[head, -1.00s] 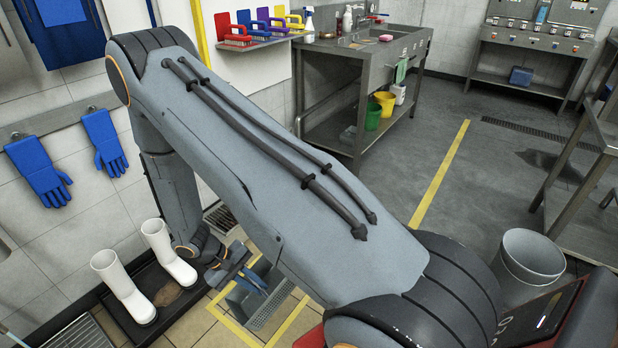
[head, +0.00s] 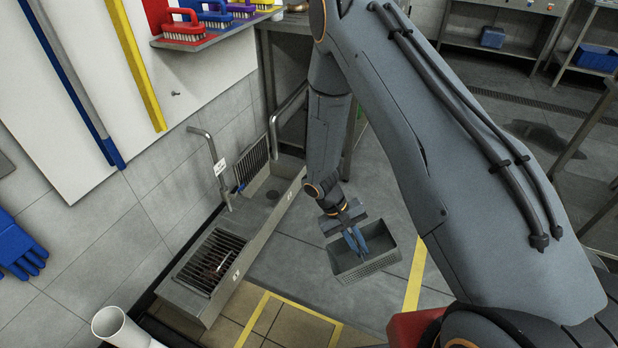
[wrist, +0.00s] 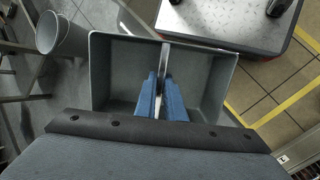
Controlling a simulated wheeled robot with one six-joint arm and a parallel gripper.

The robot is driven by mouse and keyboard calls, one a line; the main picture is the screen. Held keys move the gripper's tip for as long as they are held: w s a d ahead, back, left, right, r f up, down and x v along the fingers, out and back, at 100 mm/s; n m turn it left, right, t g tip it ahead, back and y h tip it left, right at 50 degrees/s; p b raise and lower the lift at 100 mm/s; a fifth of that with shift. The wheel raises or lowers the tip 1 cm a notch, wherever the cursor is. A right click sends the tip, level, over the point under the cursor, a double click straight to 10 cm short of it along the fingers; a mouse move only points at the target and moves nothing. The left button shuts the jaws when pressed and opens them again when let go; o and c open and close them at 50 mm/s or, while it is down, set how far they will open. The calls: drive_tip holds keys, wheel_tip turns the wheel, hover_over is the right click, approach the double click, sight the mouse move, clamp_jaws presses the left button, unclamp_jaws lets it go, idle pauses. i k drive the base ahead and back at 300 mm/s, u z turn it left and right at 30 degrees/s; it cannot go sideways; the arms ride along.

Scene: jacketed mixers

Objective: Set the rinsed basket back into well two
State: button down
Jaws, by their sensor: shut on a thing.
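The grey basket (head: 352,272) hangs from my gripper (head: 356,241), over the floor to the right of a steel trough. In the wrist view the basket (wrist: 112,75) looks empty inside, and my blue fingers (wrist: 161,98) are shut on its central handle bar (wrist: 165,60). The trough has a near well covered by a slatted grate (head: 212,262) and a far open well (head: 268,192) with a round drain fitting in it. A grate (head: 252,165) stands upright against the wall behind the far well. The labels on the trough front are too small to read surely.
A bent pipe (head: 213,160) rises from the trough near the wall. A brush shelf (head: 215,30) hangs above. Yellow lines (head: 254,318) mark the tiled floor. The floor between basket and trough is clear.

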sight(272, 194)
drive_tip(key=i, duration=2.1)
drive_tip(key=u, duration=0.5)
